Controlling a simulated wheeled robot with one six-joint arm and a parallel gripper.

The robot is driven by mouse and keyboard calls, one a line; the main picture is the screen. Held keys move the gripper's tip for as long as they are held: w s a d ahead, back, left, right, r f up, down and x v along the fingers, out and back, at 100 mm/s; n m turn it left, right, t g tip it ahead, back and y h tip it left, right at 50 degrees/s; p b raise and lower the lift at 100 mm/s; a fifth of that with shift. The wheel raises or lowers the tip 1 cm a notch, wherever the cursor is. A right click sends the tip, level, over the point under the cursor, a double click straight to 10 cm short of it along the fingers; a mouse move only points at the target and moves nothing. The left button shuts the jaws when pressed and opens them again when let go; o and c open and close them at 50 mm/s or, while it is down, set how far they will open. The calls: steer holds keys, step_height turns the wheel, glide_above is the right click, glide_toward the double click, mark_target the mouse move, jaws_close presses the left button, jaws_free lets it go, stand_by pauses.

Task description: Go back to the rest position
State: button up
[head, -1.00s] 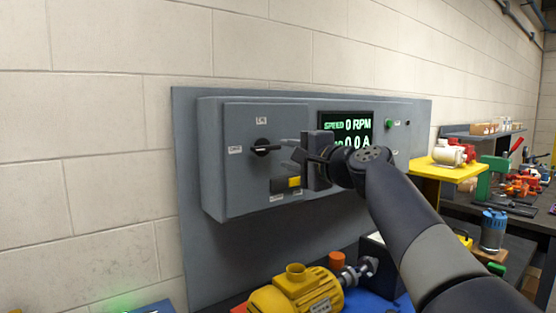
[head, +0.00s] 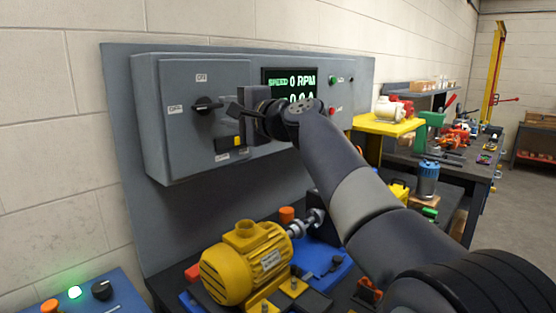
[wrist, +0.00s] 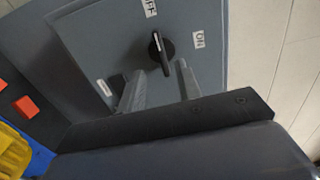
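My gripper (head: 230,109) is at the grey switch box on the wall panel, just to the right of its black rotary knob (head: 206,105). In the wrist view, its two fingers (wrist: 157,80) stand apart with nothing held between them. The knob also shows in the wrist view (wrist: 161,52), just beyond the fingertips; whether they touch it is unclear. The knob's handle lies level in the head view, in line with the OFF label at its left; the ON label is above it. My arm reaches in from the lower right.
The grey panel (head: 120,75) carries a display (head: 290,82) reading 0 RPM, partly covered by my gripper. A yellow motor (head: 243,265) stands below the arm. A yellow shelf (head: 385,125) and cluttered bench are at right. A lit green light (head: 75,292) is at lower left.

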mark_target(209, 105)
steer(key=p+x, duration=0.2)
steer(key=x, duration=0.5)
steer(key=shift+s, duration=0.1)
steer(key=shift+d, duration=0.15)
steer(key=b+v, duration=0.4)
steer(key=v, duration=0.7)
steer(key=p+x, duration=0.4)
steer(key=x, duration=0.6)
steer(key=shift+w+a+r, duration=0.15)
steer(key=shift+w+a, duration=0.1)
steer(key=shift+a, duration=0.05)
steer(key=shift+w+a+r+p, duration=0.15)
steer(key=shift+w+a+p, duration=0.1)
steer(key=shift+p, duration=0.3)
steer(key=m+p, duration=0.1)
steer(key=m, duration=0.1)
steer(key=m+p, duration=0.1)
steer(key=m, duration=0.1)
steer(key=shift+s+d+r, duration=0.1)
steer(key=shift+s+r, duration=0.05)
steer(key=shift+m+p, duration=1)
steer(key=shift+m, duration=0.5)
